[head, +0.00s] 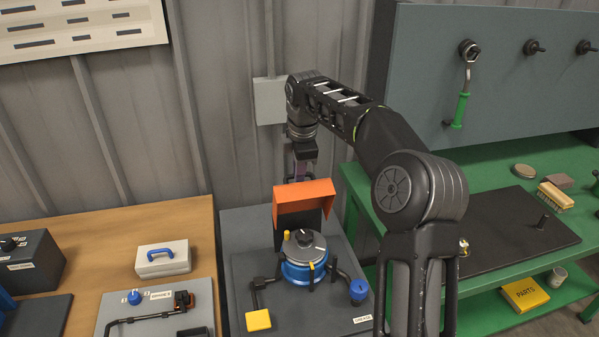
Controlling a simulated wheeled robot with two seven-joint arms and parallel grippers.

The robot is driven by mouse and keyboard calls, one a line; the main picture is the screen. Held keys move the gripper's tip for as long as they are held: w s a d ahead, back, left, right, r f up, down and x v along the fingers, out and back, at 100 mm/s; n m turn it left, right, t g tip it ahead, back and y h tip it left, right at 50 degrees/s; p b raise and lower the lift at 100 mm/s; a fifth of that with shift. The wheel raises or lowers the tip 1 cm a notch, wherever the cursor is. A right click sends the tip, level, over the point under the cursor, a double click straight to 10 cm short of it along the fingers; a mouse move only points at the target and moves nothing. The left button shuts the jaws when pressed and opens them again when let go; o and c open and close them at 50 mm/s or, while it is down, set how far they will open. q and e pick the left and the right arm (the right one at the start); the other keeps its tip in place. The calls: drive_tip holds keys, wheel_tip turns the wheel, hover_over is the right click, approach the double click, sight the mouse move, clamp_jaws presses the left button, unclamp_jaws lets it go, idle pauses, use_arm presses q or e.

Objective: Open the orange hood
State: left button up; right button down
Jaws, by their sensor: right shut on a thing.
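The orange hood (304,197) is tipped up at the back of the stand, behind a blue rotor housing (303,272) with a grey top. The housing is uncovered from above. My right gripper (299,176) reaches down from above, behind the hood's upper edge, and is shut on the hood. Its fingertips are partly hidden, so the exact grip point cannot be seen. The stand's grey base plate (245,275) carries a yellow pad (258,320) and a blue knob (358,287). My left gripper is not in view.
On the left, a wooden bench (110,240) holds a white case (162,259) and a second grey plate (112,312). On the right, a green bench (395,225) carries a black mat (540,245) and a brush (555,196). My right arm spans the space between the stand and that bench.

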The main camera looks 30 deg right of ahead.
drive_tip(key=shift+w, duration=0.15)
drive_tip(key=shift+w+d, duration=0.2)
drive_tip(key=shift+w, duration=0.35)
drive_tip(key=shift+w+d, duration=0.2)
drive_tip(key=shift+w, duration=0.35)
drive_tip(key=shift+f, duration=0.1)
drive_tip(key=shift+w+d+f, duration=0.15)
drive_tip(key=shift+w+d, duration=0.1)
drive_tip(key=shift+w, duration=0.35)
drive_tip(key=shift+w+d+f, duration=0.15)
drive_tip(key=shift+w+d, duration=0.05)
drive_tip(key=shift+w, duration=0.4)
drive_tip(key=shift+f, duration=0.1)
